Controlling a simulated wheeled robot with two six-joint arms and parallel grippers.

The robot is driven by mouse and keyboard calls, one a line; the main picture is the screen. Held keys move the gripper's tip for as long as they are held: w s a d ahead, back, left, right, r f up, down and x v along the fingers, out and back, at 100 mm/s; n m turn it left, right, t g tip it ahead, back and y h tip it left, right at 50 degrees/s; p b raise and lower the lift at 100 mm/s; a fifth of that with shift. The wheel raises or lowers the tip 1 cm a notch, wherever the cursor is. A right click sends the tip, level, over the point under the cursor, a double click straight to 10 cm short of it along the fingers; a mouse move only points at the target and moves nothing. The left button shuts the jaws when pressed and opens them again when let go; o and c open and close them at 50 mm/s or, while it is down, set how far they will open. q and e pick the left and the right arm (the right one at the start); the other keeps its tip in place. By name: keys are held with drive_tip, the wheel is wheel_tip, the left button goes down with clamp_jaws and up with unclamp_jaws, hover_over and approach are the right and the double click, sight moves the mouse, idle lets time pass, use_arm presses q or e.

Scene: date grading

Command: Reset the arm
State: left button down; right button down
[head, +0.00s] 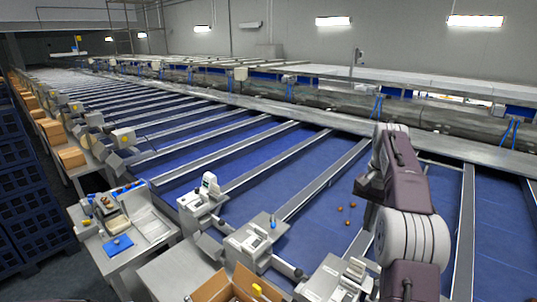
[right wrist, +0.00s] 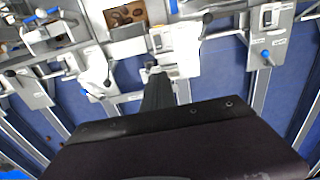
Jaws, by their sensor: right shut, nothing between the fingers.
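My right arm rises from the lower right in the head view and bends over at the top. My right gripper (head: 362,212) hangs partly hidden behind the arm, above the blue belt (head: 300,190). In the right wrist view the gripper (right wrist: 154,72) is shut with nothing in it, pointing toward the machine row. Several small brown dates (head: 351,205) lie loose on the belt just left of the gripper, apart from it. My left gripper is not in view.
A cardboard box (head: 206,293) stands at the bottom of the head view. Grey machine units (head: 256,240) line the belt's near edge. A steel table (head: 133,258) with trays and a blue item stands left. Blue crates (head: 28,205) are stacked at the far left. Metal dividers (head: 322,180) cross the belt.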

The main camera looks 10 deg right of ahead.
drive_tip(key=s+a+f+n+b, duration=0.4)
drive_tip(key=a+f+b, duration=0.75)
drive_tip(key=a, duration=0.25)
drive_tip(key=s+a+f+n+b, duration=0.1)
drive_tip(key=s+f, duration=0.3)
drive_tip(key=f, duration=0.4)
drive_tip(key=s+a+f+n+b, duration=0.1)
drive_tip(key=s+a+f+n, duration=0.2)
drive_tip(key=f, duration=0.4)
drive_tip(key=s+a+f+n+t+b, duration=0.1)
drive_tip(key=s+a+f+n, duration=0.1)
drive_tip(key=s+f, duration=0.3)
wheel_tip(320, 180, down, 4)
drive_tip(key=shift+a+r+b, duration=0.15)
drive_tip(key=shift+b, duration=0.2)
drive_tip(key=shift+s, duration=0.15)
